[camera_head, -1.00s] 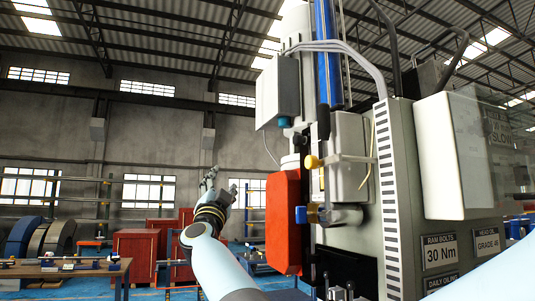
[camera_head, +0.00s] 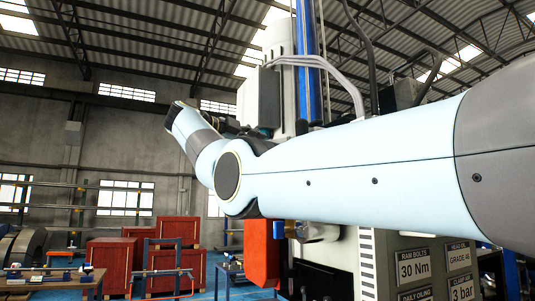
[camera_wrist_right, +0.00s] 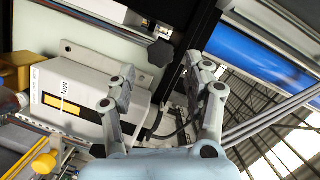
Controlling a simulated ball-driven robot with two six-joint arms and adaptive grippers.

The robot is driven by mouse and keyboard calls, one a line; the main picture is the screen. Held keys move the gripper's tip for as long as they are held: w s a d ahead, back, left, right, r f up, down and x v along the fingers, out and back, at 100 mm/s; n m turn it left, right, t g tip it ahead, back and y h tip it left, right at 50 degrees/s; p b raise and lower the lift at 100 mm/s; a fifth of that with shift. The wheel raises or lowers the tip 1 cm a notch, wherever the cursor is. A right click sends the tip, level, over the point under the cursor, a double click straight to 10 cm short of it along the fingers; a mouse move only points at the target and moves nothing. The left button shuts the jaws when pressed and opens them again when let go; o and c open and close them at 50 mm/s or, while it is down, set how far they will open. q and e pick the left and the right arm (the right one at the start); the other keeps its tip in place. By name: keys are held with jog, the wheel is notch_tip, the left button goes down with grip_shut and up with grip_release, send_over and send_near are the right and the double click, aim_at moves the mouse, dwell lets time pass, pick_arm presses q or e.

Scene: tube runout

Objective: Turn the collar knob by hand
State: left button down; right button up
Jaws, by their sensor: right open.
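A black lobed knob (camera_wrist_right: 160,53) shows in the right wrist view, beside a white box with a yellow-and-black label (camera_wrist_right: 70,95). I cannot tell for sure whether it is the collar knob. My right gripper (camera_wrist_right: 159,70) is open, with its two fingers spread on either side of the knob in the picture; they appear apart from it. A yellow knob (camera_wrist_right: 43,164) is at the lower left of the wrist view. In the head view my right arm crosses in front of the machine and hides most of it; the right fingers are not clear there. My left gripper is not in view.
The machine has a blue column (camera_head: 308,80), a red-orange guard (camera_head: 263,250) and looping grey hoses. The wrist view also shows a blue cylinder (camera_wrist_right: 258,62) close to the right finger. Red crates (camera_head: 108,262) and a bench stand far left.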

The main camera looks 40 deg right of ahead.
jog(key=shift+s+d+f, duration=0.1)
jog(key=shift+d+f, duration=0.05)
jog(key=shift+d, duration=1.05)
jog(key=shift+s+d+f, duration=0.1)
jog(key=shift+d, duration=1.05)
jog(key=shift+c, duration=0.4)
jog(key=c, duration=0.8)
